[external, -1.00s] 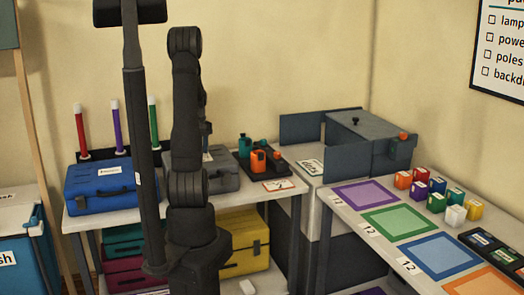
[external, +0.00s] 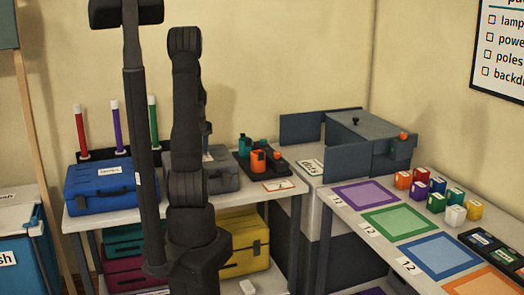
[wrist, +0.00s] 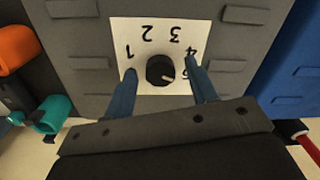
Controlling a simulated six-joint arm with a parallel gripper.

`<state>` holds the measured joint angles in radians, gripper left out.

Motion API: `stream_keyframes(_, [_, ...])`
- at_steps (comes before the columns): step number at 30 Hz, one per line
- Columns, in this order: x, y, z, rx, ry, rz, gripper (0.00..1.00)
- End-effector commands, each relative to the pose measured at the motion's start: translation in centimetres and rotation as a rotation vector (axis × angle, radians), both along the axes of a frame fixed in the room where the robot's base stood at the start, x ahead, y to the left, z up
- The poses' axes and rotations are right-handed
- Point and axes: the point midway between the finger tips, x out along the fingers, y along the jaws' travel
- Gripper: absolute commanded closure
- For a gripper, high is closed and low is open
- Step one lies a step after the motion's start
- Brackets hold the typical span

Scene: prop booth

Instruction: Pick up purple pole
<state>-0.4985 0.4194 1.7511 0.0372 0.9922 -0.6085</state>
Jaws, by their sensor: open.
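The purple pole (external: 117,128) stands upright with a white top, between a red pole (external: 81,132) and a green pole (external: 153,122) in a dark rack behind the blue case. In the external view my gripper is mostly hidden behind my arm. In the wrist view my gripper (wrist: 163,74) is open, its two blue fingers on either side of a black knob on a white numbered plate. I cannot tell whether they touch anything. The purple pole does not show in the wrist view; part of a red pole (wrist: 307,142) shows at lower right.
A blue case (external: 101,187) and a grey case (external: 221,172) lie on the table. A dark tray (external: 285,171) with orange and teal items is to their right. Another table at right holds coloured squares (external: 364,194) and small blocks (external: 455,215).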

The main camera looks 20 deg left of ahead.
Motion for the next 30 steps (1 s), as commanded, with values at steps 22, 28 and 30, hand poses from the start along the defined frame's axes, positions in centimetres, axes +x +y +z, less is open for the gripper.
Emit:
stream_keyframes(22, [0.5,1.0,0.6,0.009,-0.007,0.010,0.42])
stream_keyframes(28, [2.9,8.5,5.4,0.075,-0.047,0.089,0.42])
stream_keyframes(30, [3.5,12.5,8.1,0.113,-0.066,0.133,0.42])
